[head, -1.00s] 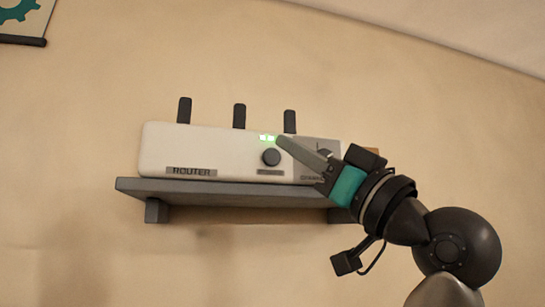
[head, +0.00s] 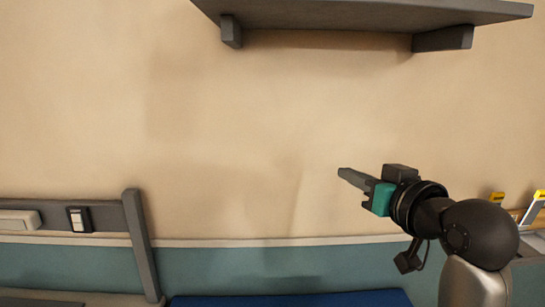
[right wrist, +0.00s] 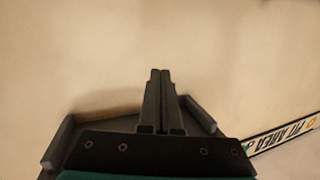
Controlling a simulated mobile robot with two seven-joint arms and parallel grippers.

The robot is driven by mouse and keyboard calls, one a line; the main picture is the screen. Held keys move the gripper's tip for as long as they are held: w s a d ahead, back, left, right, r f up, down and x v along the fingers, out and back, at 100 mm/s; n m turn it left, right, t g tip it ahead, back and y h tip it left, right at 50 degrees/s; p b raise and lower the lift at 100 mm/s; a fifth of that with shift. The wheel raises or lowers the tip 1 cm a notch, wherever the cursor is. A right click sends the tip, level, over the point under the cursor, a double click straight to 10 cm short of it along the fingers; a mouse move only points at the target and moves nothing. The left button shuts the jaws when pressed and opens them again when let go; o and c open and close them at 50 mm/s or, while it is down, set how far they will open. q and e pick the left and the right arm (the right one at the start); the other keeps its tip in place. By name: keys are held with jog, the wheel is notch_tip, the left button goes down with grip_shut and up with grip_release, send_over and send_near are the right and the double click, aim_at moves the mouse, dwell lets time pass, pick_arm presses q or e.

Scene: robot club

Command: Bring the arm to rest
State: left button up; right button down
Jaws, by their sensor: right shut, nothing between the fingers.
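My right gripper (head: 350,178) is in the right half of the head view, below the wall shelf, with its fingers pointing left and slightly up. Its jaws are shut and empty. In the right wrist view the two fingers (right wrist: 160,85) lie side by side against the plain wall. My left gripper is not in view. The router seen earlier is out of the head view now.
The grey wall shelf (head: 370,12) with its two brackets crosses the top of the head view. A grey frame (head: 140,235) stands at lower left, and a blue surface (head: 290,300) lies at the bottom. Small yellow-topped items (head: 497,197) are at right. The wall around the gripper is bare.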

jog(key=s+d+f+g+h, duration=0.1)
jog(key=s+f+g+h, duration=0.3)
jog(key=f, duration=0.8)
jog(key=s+f+g+y, duration=0.15)
jog(key=s+f, duration=0.45)
jog(key=f, duration=0.6)
jog(key=s+d+f+g+h, duration=0.1)
jog(key=s+f+g, duration=0.3)
jog(key=s+f, duration=0.45)
jog(key=s+d+f+g+h, duration=0.1)
jog(key=s+f+g+h, duration=0.15)
jog(key=s+f, duration=0.6)
jog(key=s+f+g+y+b, duration=0.2)
jog(key=f+b, duration=0.5)
jog(key=f, duration=1.8)
jog(key=s+d+f+b, duration=0.1)
jog(key=s+f+b, duration=0.3)
jog(key=s+f, duration=0.4)
jog(key=s+d+f+g+h+b, duration=0.1)
jog(key=s+f+b, duration=0.3)
jog(key=s+f, duration=0.4)
notch_tip(320, 180, down, 7)
jog(key=shift+s+d, duration=0.15)
jog(key=shift+s, duration=0.2)
